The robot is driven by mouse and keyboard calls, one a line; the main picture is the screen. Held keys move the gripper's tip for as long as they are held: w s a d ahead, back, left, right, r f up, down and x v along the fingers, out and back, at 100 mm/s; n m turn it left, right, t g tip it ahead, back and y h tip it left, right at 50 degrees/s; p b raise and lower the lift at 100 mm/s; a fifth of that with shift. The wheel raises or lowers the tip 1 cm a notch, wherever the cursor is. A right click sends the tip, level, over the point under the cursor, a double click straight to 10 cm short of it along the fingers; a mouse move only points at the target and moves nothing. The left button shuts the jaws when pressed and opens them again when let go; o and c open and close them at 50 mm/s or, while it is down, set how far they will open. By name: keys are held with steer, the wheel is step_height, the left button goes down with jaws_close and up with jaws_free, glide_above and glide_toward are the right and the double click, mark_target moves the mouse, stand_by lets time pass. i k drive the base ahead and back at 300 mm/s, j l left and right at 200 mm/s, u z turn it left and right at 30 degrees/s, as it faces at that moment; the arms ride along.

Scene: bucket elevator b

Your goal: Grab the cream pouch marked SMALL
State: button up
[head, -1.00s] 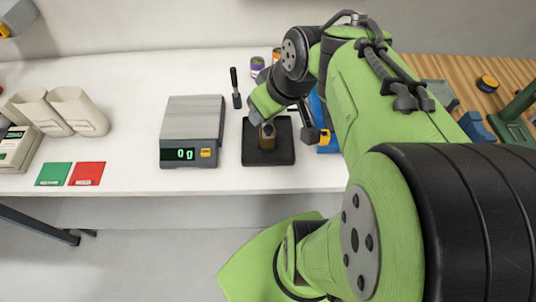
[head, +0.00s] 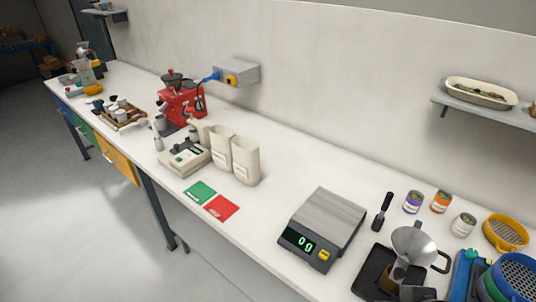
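Two open-topped cream pouches stand upright side by side on the white bench in the head view. One is the left cream pouch (head: 221,150), the other the right cream pouch (head: 245,161). Both have a marking low on the front, too small to read, so I cannot tell which says SMALL. My gripper is not in view now, and nothing of my arm shows near the pouches.
A cream box device (head: 184,157) stands left of the pouches. Green (head: 200,191) and red (head: 221,208) cards lie in front. A scale (head: 322,229) reading 0 g and a metal funnel (head: 410,242) are to the right. A red machine (head: 180,102) stands behind. Bench between pouches and scale is clear.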

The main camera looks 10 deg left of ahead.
mark_target(224, 149)
steer(key=i+j+u, duration=0.35)
steer(key=i+j, duration=0.55)
steer(key=j, duration=0.3)
steer(key=i+j+u, duration=0.35)
steer(key=i+j, duration=0.6)
